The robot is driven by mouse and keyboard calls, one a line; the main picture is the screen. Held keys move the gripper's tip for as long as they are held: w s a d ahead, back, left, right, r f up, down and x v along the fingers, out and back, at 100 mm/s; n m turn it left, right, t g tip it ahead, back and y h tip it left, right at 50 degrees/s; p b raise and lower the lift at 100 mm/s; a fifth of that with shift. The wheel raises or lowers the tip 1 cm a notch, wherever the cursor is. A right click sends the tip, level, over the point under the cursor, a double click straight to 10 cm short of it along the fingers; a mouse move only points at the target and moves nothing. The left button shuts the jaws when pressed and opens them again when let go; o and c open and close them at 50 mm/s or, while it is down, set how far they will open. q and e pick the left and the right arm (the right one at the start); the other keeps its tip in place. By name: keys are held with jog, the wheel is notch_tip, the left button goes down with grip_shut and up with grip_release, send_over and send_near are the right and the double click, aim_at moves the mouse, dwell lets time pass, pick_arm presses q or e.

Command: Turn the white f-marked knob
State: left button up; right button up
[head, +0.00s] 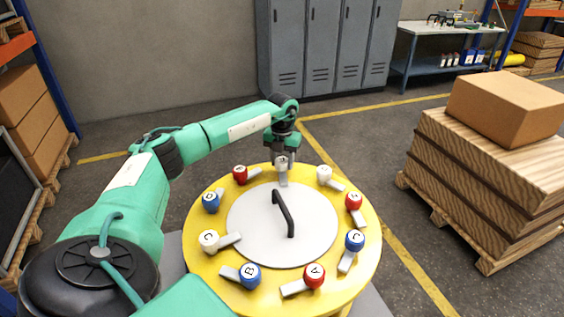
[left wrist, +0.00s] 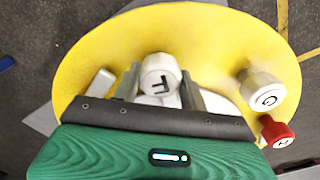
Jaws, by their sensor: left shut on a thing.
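The white f-marked knob (head: 282,163) sits at the far side of the round yellow panel (head: 192,225), with a short grey lever below it. In the left wrist view the white knob (left wrist: 160,74) shows a dark F, which appears turned over. My left gripper (head: 282,155) comes down on it from behind. In the left wrist view the left gripper (left wrist: 160,88) has one finger on each side of the knob and is shut on it. My right gripper is not in view.
Several red, blue and white lettered knobs ring the panel; a white knob (head: 325,174) and a red knob (head: 240,175) flank the f-marked one. A black handle (head: 284,213) stands on the central grey disc (head: 250,235). Pallets with a box (head: 505,105) stand right.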

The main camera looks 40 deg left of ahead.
aim_at(282, 159)
pick_arm(q)
jog(key=shift+m, duration=0.5)
jog(key=o, duration=1)
jog(key=shift+c, duration=0.2)
notch_tip(282, 159, up, 14)
jog(key=b, duration=0.2)
jog(key=shift+b, duration=0.4)
